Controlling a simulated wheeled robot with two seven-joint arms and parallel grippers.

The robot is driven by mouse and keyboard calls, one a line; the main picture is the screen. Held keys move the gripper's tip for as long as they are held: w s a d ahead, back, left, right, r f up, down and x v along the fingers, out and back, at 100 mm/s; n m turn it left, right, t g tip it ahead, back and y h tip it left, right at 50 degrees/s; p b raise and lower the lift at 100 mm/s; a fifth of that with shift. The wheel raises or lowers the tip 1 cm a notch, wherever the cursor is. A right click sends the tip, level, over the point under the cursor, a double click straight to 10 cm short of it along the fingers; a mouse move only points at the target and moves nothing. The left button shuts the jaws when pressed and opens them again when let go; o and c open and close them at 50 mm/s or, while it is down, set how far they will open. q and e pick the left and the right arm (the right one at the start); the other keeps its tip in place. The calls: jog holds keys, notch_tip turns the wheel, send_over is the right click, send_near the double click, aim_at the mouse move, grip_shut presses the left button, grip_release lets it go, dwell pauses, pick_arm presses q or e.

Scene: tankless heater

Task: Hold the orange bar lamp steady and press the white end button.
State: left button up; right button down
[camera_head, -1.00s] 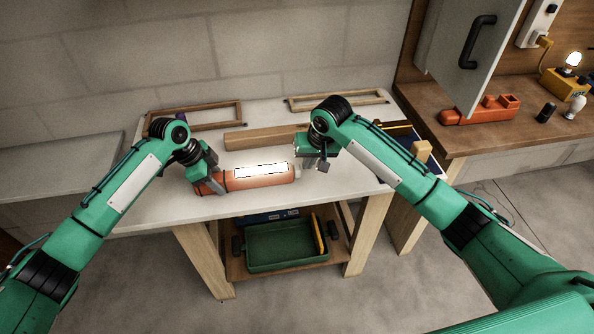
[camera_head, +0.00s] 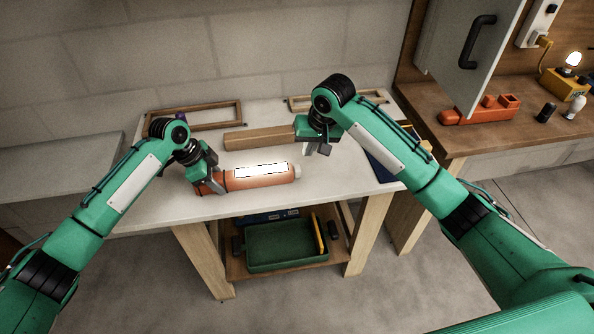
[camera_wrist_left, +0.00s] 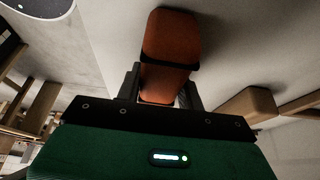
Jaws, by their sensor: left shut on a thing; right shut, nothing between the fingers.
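The orange bar lamp (camera_head: 262,183) lies on the white table, its long top panel glowing bright white. Its white end button (camera_head: 297,171) is at its right end. My left gripper (camera_head: 207,184) is shut on the lamp's left end. In the left wrist view, the lamp's orange body (camera_wrist_left: 170,45) sits between the fingers (camera_wrist_left: 160,88). My right gripper (camera_head: 316,149) is shut and empty, above and to the right of the button, apart from it.
A wooden block (camera_head: 258,137) and wooden frames (camera_head: 205,116) lie along the back of the table (camera_head: 180,208). A green tray (camera_head: 285,265) sits on the shelf below. The table in front of the lamp is clear.

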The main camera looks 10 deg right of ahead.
pick_arm(q)
jog(key=o, duration=1.2)
jog(key=shift+f, duration=0.1)
jog(key=v, duration=1.2)
jog(key=shift+a, duration=0.1)
